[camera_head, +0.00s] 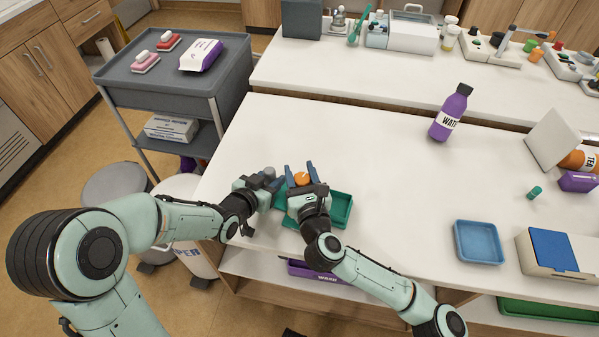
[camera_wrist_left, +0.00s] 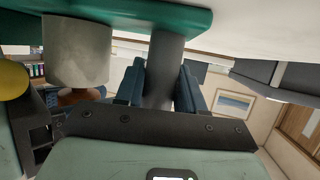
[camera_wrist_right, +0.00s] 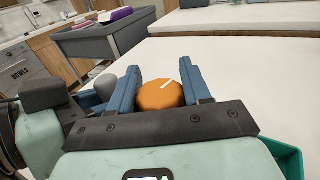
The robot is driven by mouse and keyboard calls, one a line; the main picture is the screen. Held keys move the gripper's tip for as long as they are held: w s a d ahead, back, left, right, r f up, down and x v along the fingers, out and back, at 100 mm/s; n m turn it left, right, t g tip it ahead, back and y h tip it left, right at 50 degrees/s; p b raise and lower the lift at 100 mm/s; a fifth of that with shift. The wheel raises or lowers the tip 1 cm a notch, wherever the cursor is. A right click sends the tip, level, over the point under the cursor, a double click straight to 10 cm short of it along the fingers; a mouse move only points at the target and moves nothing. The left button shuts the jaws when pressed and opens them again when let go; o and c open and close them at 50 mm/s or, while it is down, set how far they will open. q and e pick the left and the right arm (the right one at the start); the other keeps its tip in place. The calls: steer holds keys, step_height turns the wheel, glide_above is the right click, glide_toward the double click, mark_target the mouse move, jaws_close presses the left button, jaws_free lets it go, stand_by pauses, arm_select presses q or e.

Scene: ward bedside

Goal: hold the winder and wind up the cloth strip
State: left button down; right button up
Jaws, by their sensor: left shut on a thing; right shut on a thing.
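The winder shows in the left wrist view as a teal bar (camera_wrist_left: 140,18) with a grey post (camera_wrist_left: 163,65). A pale grey roll (camera_wrist_left: 77,52), seemingly the cloth strip, sits beside the post. My left gripper (camera_wrist_left: 161,85) is shut on the grey post. My right gripper (camera_wrist_right: 160,90) is shut on an orange knob (camera_wrist_right: 161,95), with a finger on each side. In the head view the left gripper (camera_head: 268,180) and right gripper (camera_head: 301,175) are side by side near the table's left edge. The orange knob (camera_head: 302,179) shows between the right fingers. The arms hide most of the winder.
A blue tray (camera_head: 478,242) and a beige box with a blue top (camera_head: 553,250) stand at right. A purple bottle (camera_head: 451,112) stands behind. The table's middle is clear. A grey cart (camera_head: 185,92) stands at left.

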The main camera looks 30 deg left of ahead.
steer(key=o, duration=1)
steer(key=v, duration=1.2)
